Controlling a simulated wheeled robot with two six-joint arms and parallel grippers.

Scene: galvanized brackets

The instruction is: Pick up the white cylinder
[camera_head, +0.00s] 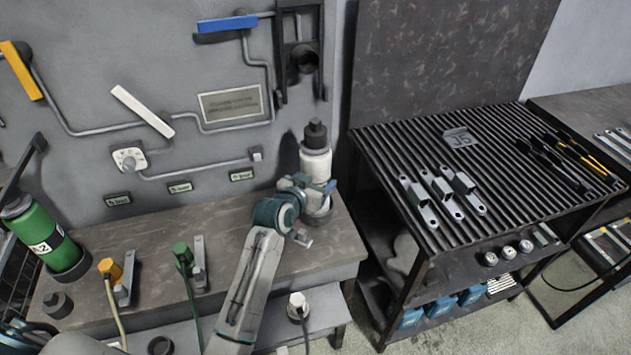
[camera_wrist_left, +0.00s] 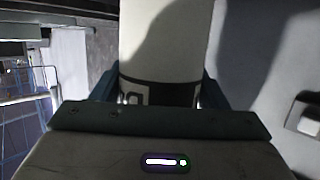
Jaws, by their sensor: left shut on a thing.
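The white cylinder (camera_head: 316,164) is a white bottle-like canister with a black top, upright at the right end of the workbench (camera_head: 335,243) against the grey panel. My left gripper (camera_head: 318,187) is shut on it around its lower body. The left wrist view shows the white cylinder (camera_wrist_left: 165,45) close up, with a dark printed band low on it, between the fingers of my left gripper (camera_wrist_left: 158,95). The cylinder's base is partly hidden by the gripper in the head view, so I cannot tell whether it touches the bench. My right gripper is not in view.
A green cylinder (camera_head: 45,238) stands at the bench's left end. Hose fittings with orange (camera_head: 110,268) and green (camera_head: 181,253) ends lie between. A slatted grill table (camera_head: 400,150) with metal brackets (camera_head: 441,190) stands to the right. The panel is close behind the cylinder.

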